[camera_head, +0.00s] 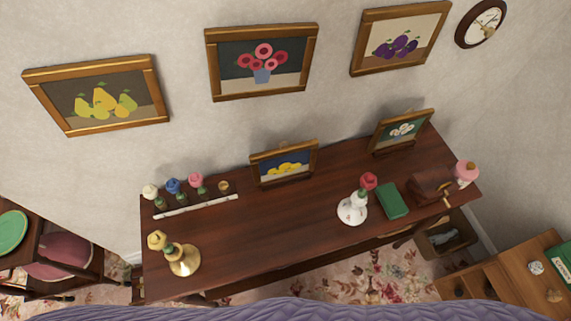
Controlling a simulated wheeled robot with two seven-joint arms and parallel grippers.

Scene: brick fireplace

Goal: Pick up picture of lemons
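The picture of lemons (284,168) is a small wood-framed picture with yellow lemons on a dark blue ground. It stands upright, leaning slightly back, near the rear edge of a dark wooden table (270,225), close to the wall. Nothing covers it. Neither of my grippers shows in the head view.
Another framed picture with white flowers (402,131) stands right of it. The table's middle is clear. Framed pictures hang above.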

